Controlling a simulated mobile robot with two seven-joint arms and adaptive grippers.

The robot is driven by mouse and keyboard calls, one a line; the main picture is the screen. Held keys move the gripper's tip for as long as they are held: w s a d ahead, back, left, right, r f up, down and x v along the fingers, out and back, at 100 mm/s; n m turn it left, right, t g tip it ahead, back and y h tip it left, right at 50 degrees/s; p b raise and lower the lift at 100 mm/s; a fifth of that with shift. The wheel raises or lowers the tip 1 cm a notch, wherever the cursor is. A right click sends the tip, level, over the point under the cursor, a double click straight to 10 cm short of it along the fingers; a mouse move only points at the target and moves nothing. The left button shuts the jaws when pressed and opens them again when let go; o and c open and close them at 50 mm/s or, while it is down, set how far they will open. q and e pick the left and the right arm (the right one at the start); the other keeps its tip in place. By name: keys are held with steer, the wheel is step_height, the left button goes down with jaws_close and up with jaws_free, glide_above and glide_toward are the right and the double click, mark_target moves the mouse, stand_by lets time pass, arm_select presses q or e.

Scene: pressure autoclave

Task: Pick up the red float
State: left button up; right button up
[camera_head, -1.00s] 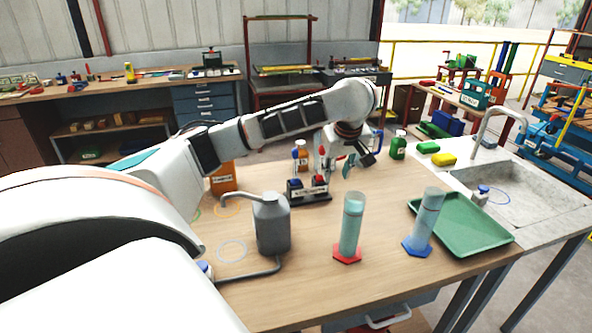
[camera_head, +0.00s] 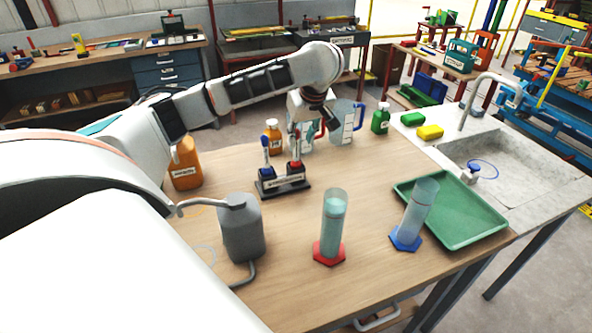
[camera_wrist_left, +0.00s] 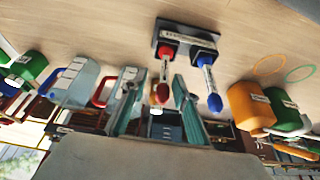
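The red float (camera_head: 296,147) stands upright in a small dark stand (camera_head: 283,187), to the right of the blue float (camera_head: 266,152). In the left wrist view the red float (camera_wrist_left: 164,78) has a red bulb end, a pale labelled stem and a red block at its base. My left gripper (camera_head: 301,134) is at the red float's upper part, pointing towards it. Its two teal fingers (camera_wrist_left: 156,88) are spread apart, with the red bulb between them in the picture. I cannot tell whether either finger touches it. My right gripper is not in view.
The blue float (camera_wrist_left: 209,80) is close beside the fingers. Handled jugs (camera_head: 345,122) and an orange bottle (camera_head: 272,137) stand near the gripper. A grey wash bottle (camera_head: 241,228), two cylinders (camera_head: 333,225) and a green tray (camera_head: 459,222) stand nearer. The table's centre right is clear.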

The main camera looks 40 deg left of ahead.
mark_target(296, 148)
arm_select(q)
steer(key=x, duration=0.3)
steer(key=s+x, duration=0.1)
steer(key=x, duration=0.1)
steer(key=shift+a+f, duration=0.15)
steer(key=shift+f, duration=0.15)
steer(key=shift+w+a+f, duration=0.2)
steer(key=shift+f, duration=0.2)
jaws_close()
